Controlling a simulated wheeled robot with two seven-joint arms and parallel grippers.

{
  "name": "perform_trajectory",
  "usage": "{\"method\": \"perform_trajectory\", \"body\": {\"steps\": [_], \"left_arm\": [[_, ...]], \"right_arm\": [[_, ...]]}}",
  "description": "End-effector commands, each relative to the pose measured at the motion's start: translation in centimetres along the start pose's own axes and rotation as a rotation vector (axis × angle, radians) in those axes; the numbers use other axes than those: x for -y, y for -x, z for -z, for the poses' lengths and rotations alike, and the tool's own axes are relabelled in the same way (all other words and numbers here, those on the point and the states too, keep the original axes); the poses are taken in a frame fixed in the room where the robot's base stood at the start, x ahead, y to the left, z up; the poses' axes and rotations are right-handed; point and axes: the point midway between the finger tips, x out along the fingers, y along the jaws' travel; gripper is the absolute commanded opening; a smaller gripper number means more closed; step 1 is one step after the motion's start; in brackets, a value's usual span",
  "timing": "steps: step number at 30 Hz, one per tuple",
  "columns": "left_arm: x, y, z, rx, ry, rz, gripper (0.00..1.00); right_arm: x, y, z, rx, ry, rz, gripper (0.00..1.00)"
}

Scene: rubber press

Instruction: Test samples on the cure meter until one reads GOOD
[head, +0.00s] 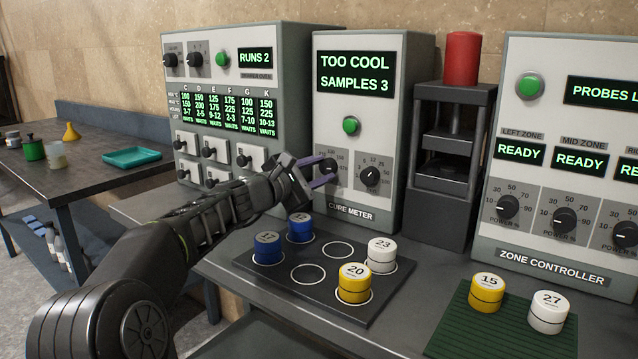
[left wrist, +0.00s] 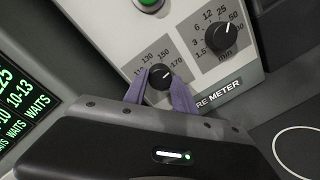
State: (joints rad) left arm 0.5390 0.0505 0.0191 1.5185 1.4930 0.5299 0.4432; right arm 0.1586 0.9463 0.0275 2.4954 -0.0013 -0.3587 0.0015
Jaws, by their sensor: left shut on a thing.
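The cure meter (head: 352,110) shows "TOO COOL" and "SAMPLES 3" on its green display, with a green button (head: 351,126) below. My left gripper (head: 327,175) is shut on its left knob, the one with the scale around 130 to 170; this temperature-like knob (left wrist: 160,77) sits between the purple fingers in the left wrist view. The right knob (head: 370,176) is free. On a dark tray (head: 285,280) stand two blue samples (head: 267,248), a white sample 23 (head: 382,250) and a yellow sample 20 (head: 354,283). My right gripper is out of view.
A green ribbed mat (head: 450,335) holds yellow sample 15 (head: 486,293) and white sample 27 (head: 549,312). A press (head: 450,150) with a red top stands right of the meter. The zone controller (head: 560,220) is at right, the "RUNS 2" panel (head: 240,100) at left. Two tray circles are empty.

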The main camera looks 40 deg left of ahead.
Motion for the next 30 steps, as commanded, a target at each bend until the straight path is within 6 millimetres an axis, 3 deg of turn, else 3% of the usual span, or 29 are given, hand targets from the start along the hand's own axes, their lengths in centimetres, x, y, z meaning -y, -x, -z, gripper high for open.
{"method": "perform_trajectory", "body": {"steps": [6, 23, 24, 30], "left_arm": [[0.21, -0.02, 0.13, -0.005, -0.107, 0.002, 0.00], [0.11, -0.03, 0.00, -0.008, -0.153, 0.005, 0.00], [0.11, -0.03, 0.00, -0.008, -0.153, 0.005, 0.35], [0.07, -0.02, -0.01, -0.008, -0.152, 0.004, 0.51]], "right_arm": [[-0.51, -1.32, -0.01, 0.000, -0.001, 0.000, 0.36], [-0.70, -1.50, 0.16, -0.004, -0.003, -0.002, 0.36], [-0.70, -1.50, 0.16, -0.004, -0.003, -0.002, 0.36], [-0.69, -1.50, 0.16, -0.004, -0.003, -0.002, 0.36]]}}
